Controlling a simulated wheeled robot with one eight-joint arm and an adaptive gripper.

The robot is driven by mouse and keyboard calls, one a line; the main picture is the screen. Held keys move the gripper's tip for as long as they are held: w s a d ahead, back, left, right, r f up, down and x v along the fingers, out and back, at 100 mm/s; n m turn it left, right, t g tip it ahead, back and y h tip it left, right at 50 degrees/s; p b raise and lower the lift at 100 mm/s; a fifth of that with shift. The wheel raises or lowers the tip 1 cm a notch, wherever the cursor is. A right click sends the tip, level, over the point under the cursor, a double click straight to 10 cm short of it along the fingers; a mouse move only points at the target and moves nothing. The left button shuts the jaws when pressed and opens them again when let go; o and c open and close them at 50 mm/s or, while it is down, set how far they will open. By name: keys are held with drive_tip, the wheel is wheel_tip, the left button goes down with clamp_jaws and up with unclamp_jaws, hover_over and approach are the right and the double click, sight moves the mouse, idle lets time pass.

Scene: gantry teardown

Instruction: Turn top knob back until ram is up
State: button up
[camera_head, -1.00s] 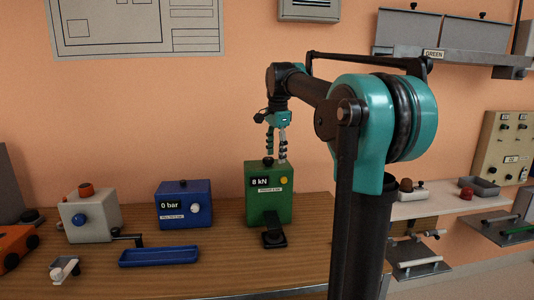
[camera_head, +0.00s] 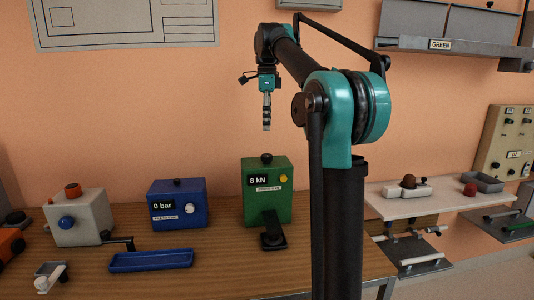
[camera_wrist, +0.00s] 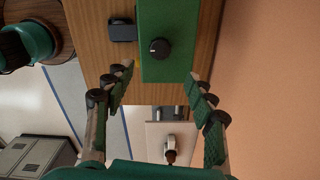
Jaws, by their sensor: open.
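The green press box (camera_head: 267,200) stands on the wooden bench and its display reads 8 kN. A black top knob (camera_head: 266,158) sits on its upper face; in the wrist view the knob (camera_wrist: 160,48) shows from above with a white mark. A black part (camera_head: 272,237) sticks out at the box's front foot; whether it is the ram I cannot tell. My gripper (camera_head: 266,127) hangs above the box, pointing down, apart from the knob. In the wrist view my gripper (camera_wrist: 160,75) has its fingers spread wide, with nothing between them.
A blue box (camera_head: 180,204) reading 0 bar and a grey box (camera_head: 80,218) with an orange knob stand to the left. A blue tray (camera_head: 151,260) lies in front. A side shelf (camera_head: 425,203) with small parts is at the right.

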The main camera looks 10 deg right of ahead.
sight(267, 155)
wheel_tip(267, 155, down, 12)
drive_tip(key=shift+r, duration=0.25)
drive_tip(key=shift+c, duration=0.6)
drive_tip(key=c, duration=1)
drive_tip(key=shift+c, duration=0.2)
